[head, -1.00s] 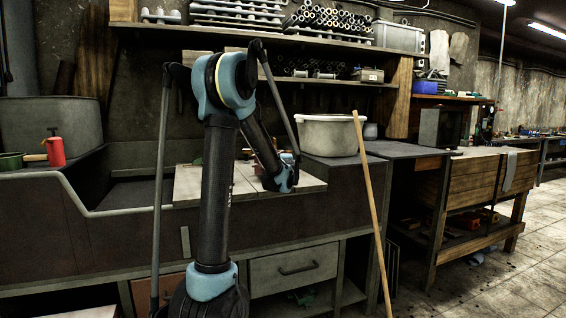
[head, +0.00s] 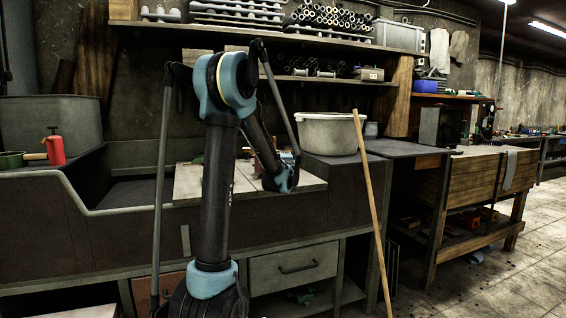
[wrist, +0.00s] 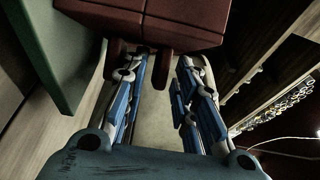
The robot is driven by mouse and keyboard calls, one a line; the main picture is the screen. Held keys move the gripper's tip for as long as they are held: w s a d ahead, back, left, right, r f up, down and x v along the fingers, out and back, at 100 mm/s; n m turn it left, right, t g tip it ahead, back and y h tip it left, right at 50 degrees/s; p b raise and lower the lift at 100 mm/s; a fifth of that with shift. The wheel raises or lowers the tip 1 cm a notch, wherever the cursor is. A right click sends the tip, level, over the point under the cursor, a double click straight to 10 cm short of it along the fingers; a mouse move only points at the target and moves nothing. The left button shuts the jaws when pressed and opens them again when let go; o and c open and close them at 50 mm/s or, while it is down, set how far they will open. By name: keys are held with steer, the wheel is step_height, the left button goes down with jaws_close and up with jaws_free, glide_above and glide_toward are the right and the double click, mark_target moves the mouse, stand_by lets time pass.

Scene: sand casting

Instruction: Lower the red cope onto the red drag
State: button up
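A dark red box (wrist: 185,20), which I take to be the red cope, fills the top of the wrist view, with red tabs reaching down from it. My gripper's (wrist: 163,62) two blue-and-grey fingers lie on either side of one tab and appear shut on it. In the head view my gripper (head: 283,182) is over the pale board on the bench, and a little red (head: 290,158) shows behind it. The red drag cannot be told apart in either view. Any contact below the cope is hidden.
A green panel (wrist: 50,45) stands close at the left in the wrist view. The pale board (head: 312,184) lies on the dark bench. A white tub (head: 328,135) is to the right, a wooden pole (head: 370,200) leans in front, and a red bottle (head: 54,148) stands left.

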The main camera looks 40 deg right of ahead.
stand_by(0.3)
steer(key=v, duration=1.2)
steer(key=shift+w, duration=0.1)
